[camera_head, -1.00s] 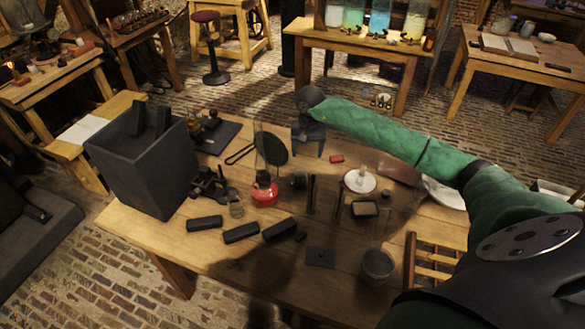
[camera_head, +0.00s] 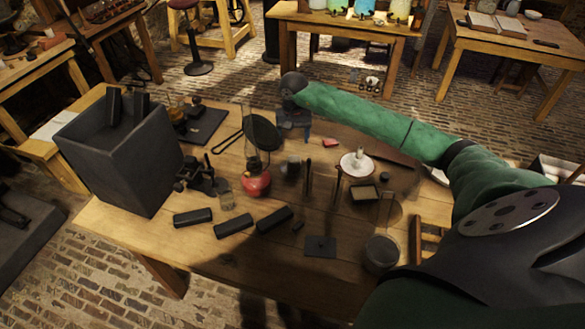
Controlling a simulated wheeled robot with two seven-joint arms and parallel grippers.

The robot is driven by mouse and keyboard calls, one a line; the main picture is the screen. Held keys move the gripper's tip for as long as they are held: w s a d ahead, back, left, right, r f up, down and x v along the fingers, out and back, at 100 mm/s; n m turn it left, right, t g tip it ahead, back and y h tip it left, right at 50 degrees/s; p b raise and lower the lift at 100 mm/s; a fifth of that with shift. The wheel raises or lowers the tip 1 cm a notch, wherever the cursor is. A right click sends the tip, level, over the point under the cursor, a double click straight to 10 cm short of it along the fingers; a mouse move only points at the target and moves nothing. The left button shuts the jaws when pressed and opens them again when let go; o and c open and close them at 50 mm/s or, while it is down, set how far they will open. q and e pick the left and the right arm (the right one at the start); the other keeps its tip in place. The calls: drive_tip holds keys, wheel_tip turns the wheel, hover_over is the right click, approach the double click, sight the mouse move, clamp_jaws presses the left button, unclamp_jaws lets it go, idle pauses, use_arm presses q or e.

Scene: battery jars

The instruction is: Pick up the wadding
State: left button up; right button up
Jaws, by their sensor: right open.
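My right gripper (camera_head: 294,137) hangs at the end of my green-sleeved arm, above the far side of the wooden table (camera_head: 190,245). Its two blue-grey fingers point down and stand apart, with nothing seen between them. I cannot pick out the wadding for certain. A small red piece (camera_head: 331,142) lies just right of the gripper. A white round dish (camera_head: 347,170) with an upright pale piece (camera_head: 358,153) stands farther right and nearer. A small grey cylinder (camera_head: 293,164) stands nearer, below the gripper in the picture. My left gripper is out of view.
A tall dark box (camera_head: 125,165) stands at the table's left. A red lamp (camera_head: 257,183) with a glass chimney and a dark round paddle (camera_head: 261,132) are left of the gripper. Several black bars (camera_head: 233,225) lie in front. A grey cup (camera_head: 381,254) stands front right.

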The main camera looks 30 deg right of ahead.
sight(294, 158)
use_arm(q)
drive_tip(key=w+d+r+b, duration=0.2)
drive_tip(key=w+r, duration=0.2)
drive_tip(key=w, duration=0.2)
use_arm(e)
drive_tip(key=f, duration=0.1)
drive_tip(key=w+f, duration=0.1)
drive_tip(key=f, duration=0.1)
drive_tip(key=shift+w+f, duration=0.1)
drive_tip(key=shift+f, duration=0.35)
drive_tip(key=shift+f+p, duration=0.5)
drive_tip(key=shift+f, duration=0.65)
drive_tip(key=shift+f+p, duration=0.15)
drive_tip(key=shift+p, duration=0.3)
drive_tip(key=f+p, duration=0.1)
drive_tip(key=f, duration=0.1)
drive_tip(key=f+p, duration=0.1)
drive_tip(key=p, duration=0.1)
drive_tip(key=shift+s+d+f, duration=0.2)
drive_tip(key=shift+s+f, duration=0.2)
drive_tip(key=shift+f, duration=0.45)
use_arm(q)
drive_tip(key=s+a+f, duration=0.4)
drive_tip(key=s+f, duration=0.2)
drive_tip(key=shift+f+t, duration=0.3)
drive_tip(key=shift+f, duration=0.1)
use_arm(e)
drive_tip(key=c, duration=1)
